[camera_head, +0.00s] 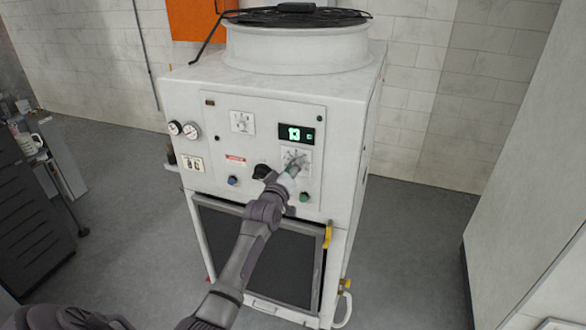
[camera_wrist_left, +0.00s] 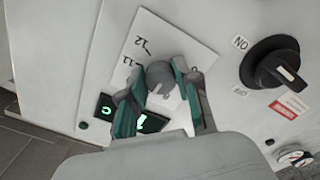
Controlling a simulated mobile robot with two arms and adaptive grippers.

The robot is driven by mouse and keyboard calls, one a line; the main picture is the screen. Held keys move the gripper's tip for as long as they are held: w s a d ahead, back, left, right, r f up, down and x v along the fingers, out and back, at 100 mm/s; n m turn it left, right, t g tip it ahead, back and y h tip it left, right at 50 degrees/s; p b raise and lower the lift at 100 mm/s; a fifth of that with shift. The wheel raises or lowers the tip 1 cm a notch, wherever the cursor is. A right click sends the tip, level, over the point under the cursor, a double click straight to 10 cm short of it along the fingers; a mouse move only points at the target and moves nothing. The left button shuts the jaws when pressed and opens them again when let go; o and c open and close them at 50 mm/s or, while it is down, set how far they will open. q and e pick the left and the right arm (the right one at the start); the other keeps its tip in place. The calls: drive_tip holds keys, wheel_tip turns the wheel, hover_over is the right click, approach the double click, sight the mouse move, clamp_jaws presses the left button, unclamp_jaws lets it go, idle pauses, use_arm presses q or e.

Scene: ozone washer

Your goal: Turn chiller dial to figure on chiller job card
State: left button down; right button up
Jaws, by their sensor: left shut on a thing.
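The chiller (camera_head: 180,98) is a white cabinet with a control panel on its front. Its dial (camera_wrist_left: 160,75) is a grey knob on a white scale plate (camera_wrist_left: 148,35), where 11 and 12 are readable in the left wrist view. The plate also shows in the head view (camera_head: 304,154), partly covered. My left gripper (camera_head: 295,168) reaches the panel from below and is shut on the dial, its green-padded fingers on either side of it. The green digital display (camera_head: 295,134) is lit above the plate; its figure is hard to read. I cannot make out a job card.
A black rotary switch (camera_head: 262,171) sits left of the dial, with small blue and green buttons below. Two gauges (camera_head: 183,129) are at the panel's left. A dark drawer cabinet (camera_head: 32,205) stands far left, a white wall or cabinet far right. Floor between is clear.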

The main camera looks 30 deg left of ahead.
use_arm(q)
drive_tip(key=shift+n, duration=0.3)
drive_tip(key=shift+n+p, duration=0.4)
drive_tip(key=shift+n, duration=3.1)
drive_tip(key=c, duration=0.8)
unclamp_jaws()
drive_tip(key=v, duration=1.2)
drive_tip(key=shift+d+r, duration=0.1)
